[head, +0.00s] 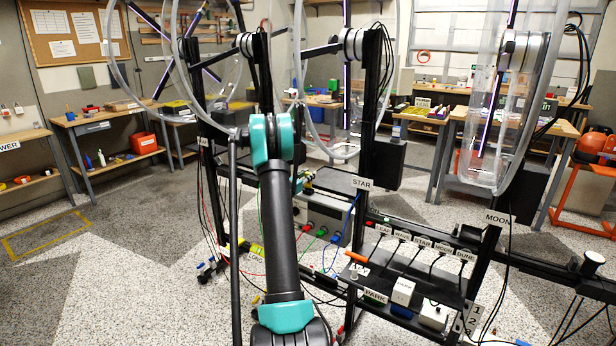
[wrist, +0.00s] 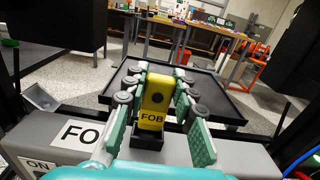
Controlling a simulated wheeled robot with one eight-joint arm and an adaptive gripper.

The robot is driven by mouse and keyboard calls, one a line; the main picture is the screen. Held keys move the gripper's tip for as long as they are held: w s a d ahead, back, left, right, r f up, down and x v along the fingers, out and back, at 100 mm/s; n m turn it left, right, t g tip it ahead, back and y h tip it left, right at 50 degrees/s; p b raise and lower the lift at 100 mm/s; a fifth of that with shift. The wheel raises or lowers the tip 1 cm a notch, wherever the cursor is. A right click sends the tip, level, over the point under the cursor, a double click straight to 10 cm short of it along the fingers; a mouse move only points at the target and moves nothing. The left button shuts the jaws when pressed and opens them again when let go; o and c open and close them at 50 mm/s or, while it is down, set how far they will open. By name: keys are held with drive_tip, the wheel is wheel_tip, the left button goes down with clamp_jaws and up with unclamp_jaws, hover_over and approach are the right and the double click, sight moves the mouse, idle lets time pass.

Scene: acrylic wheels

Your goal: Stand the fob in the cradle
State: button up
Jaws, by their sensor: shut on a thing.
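The yellow fob (wrist: 154,100), with a dark round spot and a FOB label, stands upright in the wrist view. My gripper (wrist: 160,82) has its green fingers on both sides of the fob and is shut on it. A small black cradle (wrist: 148,142) is directly below the fob, on top of a grey housing (wrist: 235,155). The fob's lower end meets the cradle or sits in it; I cannot tell how deep. In the head view my own arm hides the gripper, and I cannot make out the fob there.
A black tray (wrist: 240,108) lies beyond the cradle. A cut-off FO label (wrist: 78,133) is left of it. In the head view, large clear wheels (head: 505,110) hang on black posts, with loose cables below. A labelled rack (head: 395,283) stands at right. Open floor (head: 110,270) lies at left.

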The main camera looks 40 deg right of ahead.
drive_tip(key=shift+f, duration=1.45)
idle(1.8)
drive_tip(key=o, duration=1.1)
drive_tip(key=v, duration=1.2)
